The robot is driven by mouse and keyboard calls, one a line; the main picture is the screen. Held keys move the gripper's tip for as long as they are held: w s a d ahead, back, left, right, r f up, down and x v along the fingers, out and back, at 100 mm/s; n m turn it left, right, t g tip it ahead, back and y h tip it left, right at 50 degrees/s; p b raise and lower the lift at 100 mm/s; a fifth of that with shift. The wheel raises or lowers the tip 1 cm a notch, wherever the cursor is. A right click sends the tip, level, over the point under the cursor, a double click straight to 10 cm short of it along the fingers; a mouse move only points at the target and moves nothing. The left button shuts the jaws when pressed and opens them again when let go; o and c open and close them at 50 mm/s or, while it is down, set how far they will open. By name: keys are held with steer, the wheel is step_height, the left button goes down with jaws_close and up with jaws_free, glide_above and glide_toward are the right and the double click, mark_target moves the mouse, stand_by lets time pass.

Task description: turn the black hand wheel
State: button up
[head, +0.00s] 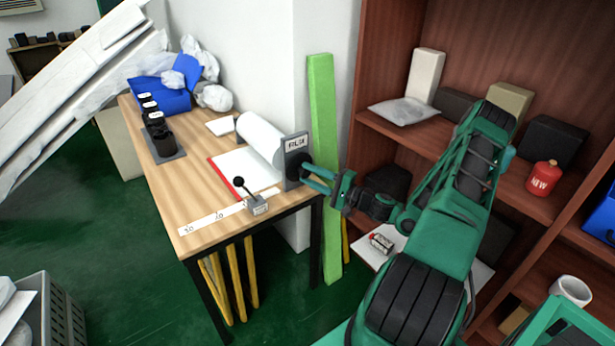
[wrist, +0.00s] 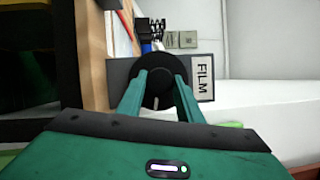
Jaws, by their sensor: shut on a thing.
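The black hand wheel (wrist: 163,69) is a round dark disc on the grey plate labelled FILM (wrist: 203,79). In the head view the wheel (head: 297,163) shows partly at the right end of the table, below the FILM label (head: 296,143). My gripper (wrist: 161,93) has its two green fingers shut on the wheel's middle, one on each side. In the head view my gripper (head: 310,174) reaches in from the right to the plate. The fingertips and the far side of the wheel are partly hidden.
The wooden table (head: 185,215) holds a white roll (head: 260,138), a small lever box (head: 257,204) and black bottles (head: 160,135). A green post (head: 323,150) stands close behind my gripper. A brown shelf (head: 385,130) with boxes and a red container (head: 541,178) is on the right.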

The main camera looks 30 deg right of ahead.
steer(key=m+t, duration=0.1)
steer(key=m, duration=0.1)
steer(key=f+m, duration=0.1)
steer(key=m, duration=0.2)
steer(key=shift+s+t, duration=0.1)
steer(key=shift+t, duration=0.3)
steer(key=m+t+h, duration=0.1)
steer(key=m, duration=0.2)
steer(key=m+t+h, duration=0.1)
steer(key=m, duration=0.2)
steer(key=shift+a, duration=0.15)
steer(key=m+h, duration=0.1)
steer(key=m, duration=0.2)
steer(key=m+t+h, duration=0.1)
steer(key=m+h, duration=0.1)
steer(key=m, duration=0.1)
steer(key=shift+a+m, duration=0.15)
steer(key=shift+m, duration=0.15)
steer(key=shift+a+m+h, duration=0.1)
steer(key=shift+m+h, duration=0.85)
steer(key=shift+m, duration=0.7)
steer(key=shift+a+m+h, duration=0.1)
steer(key=shift+m+h, duration=0.85)
steer(key=shift+m, duration=0.7)
steer(key=o, duration=1)
steer(key=shift+r, duration=0.1)
steer(key=shift+o, duration=0.2)
